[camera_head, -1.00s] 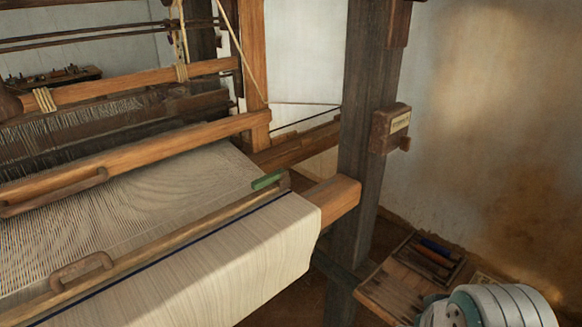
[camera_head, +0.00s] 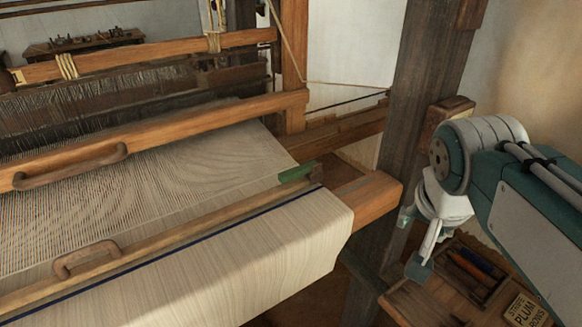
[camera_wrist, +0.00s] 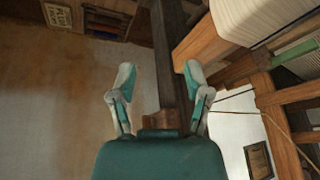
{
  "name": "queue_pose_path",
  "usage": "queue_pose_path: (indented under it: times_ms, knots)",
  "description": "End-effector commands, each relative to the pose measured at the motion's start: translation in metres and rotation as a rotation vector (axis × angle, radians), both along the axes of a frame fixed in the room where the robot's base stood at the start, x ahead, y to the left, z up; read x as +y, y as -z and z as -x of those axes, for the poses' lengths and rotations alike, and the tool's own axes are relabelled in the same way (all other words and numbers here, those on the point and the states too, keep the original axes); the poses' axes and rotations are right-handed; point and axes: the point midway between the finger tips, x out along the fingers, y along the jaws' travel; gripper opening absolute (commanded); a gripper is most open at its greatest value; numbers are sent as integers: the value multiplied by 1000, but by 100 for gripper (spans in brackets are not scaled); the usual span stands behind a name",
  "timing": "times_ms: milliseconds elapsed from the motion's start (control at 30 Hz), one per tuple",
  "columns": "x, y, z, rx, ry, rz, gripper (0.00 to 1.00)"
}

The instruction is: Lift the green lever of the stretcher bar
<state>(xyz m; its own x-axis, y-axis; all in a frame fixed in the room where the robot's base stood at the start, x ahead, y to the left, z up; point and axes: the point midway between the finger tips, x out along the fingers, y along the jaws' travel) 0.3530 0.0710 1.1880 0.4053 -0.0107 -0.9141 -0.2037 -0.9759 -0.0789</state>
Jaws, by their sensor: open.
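The green lever (camera_head: 296,172) lies at the right end of the wooden stretcher bar (camera_head: 190,228), which crosses the woven cloth (camera_head: 265,245). The lever also shows near the right edge of the wrist view (camera_wrist: 294,69). My gripper (camera_head: 412,243) hangs to the right of the loom, apart from the lever, beyond the end of the front beam. In the wrist view my gripper (camera_wrist: 157,82) has its two fingers spread wide with nothing between them.
A dark upright post (camera_head: 412,110) stands between the loom and my arm. The orange front beam end (camera_head: 372,200) juts out near my gripper. A wooden tray (camera_head: 470,262) with tools and a sign (camera_head: 525,308) sits low at right. A handle (camera_head: 87,258) rises from the stretcher bar.

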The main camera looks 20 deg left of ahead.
Motion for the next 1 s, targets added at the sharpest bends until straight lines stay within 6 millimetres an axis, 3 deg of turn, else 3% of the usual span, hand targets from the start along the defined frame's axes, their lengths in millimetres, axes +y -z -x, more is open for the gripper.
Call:
queue_pose_path:
  times_ms: [167,400,600,700,833,1000]
  knots:
    - [43,-20,-40,16,82,-22,63]
    - [136,-36,-91,17,250,-52,63]
    - [221,-34,-113,-9,394,-82,63]
    - [251,-32,-116,-24,451,-98,63]
    - [267,-31,-117,-36,491,-111,63]
    - [265,-21,-122,-36,501,-114,63]
